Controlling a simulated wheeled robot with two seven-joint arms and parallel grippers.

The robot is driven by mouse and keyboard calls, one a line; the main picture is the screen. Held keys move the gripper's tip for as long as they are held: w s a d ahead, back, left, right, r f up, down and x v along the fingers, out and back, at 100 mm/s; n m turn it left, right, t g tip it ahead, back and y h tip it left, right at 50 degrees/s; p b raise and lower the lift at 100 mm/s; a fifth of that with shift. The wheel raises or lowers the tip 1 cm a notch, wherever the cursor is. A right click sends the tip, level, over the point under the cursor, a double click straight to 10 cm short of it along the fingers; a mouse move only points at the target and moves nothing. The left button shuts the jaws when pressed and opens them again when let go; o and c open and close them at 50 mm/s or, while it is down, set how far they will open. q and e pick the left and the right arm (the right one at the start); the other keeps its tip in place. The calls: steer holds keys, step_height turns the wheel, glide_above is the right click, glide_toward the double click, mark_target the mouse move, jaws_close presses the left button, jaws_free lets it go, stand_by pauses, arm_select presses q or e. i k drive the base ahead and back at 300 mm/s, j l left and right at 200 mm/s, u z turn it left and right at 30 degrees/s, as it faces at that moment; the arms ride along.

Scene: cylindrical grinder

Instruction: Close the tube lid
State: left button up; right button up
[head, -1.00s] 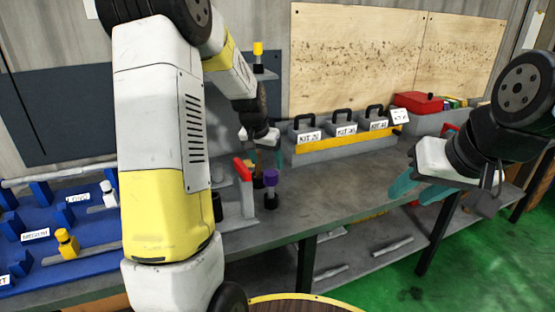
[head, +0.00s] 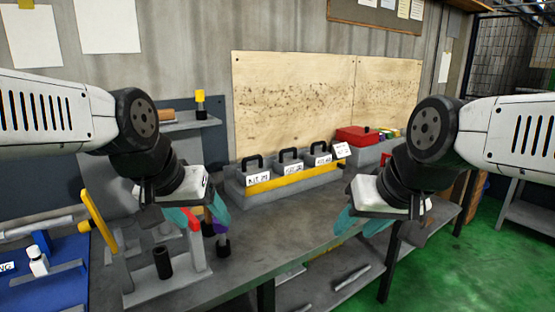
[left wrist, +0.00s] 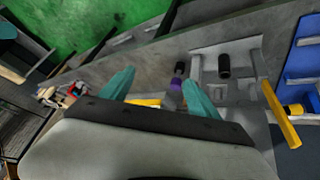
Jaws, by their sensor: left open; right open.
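A short black tube (head: 162,262) stands upright in a grey stand (head: 170,290) at lower left; it also shows in the left wrist view (left wrist: 224,67). I cannot clearly make out a lid on it. A tilted yellow bar (head: 98,218) is at the stand's left side, and a red-topped upright (head: 194,222) is at its right. My left gripper (head: 200,214) is open and empty, above and behind the stand. In the left wrist view its teal fingers (left wrist: 158,90) are spread, with a purple-topped piece (left wrist: 175,88) beyond them. My right gripper (head: 362,225) is open and empty over the bench's right part.
Grey kit boxes (head: 240,188) with black handles line the back of the bench, with a red case (head: 357,136) to their right. A blue tray (head: 65,285) with a white bottle (head: 38,262) is at lower left. The middle of the bench (head: 280,225) is clear.

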mark_target(85, 227)
steer(key=k+j+u, duration=0.15)
steer(key=j+u, duration=0.15)
steer(key=j, duration=0.4)
steer(key=k+j+u, duration=0.1)
steer(key=j+u, duration=0.25)
steer(key=j, duration=0.3)
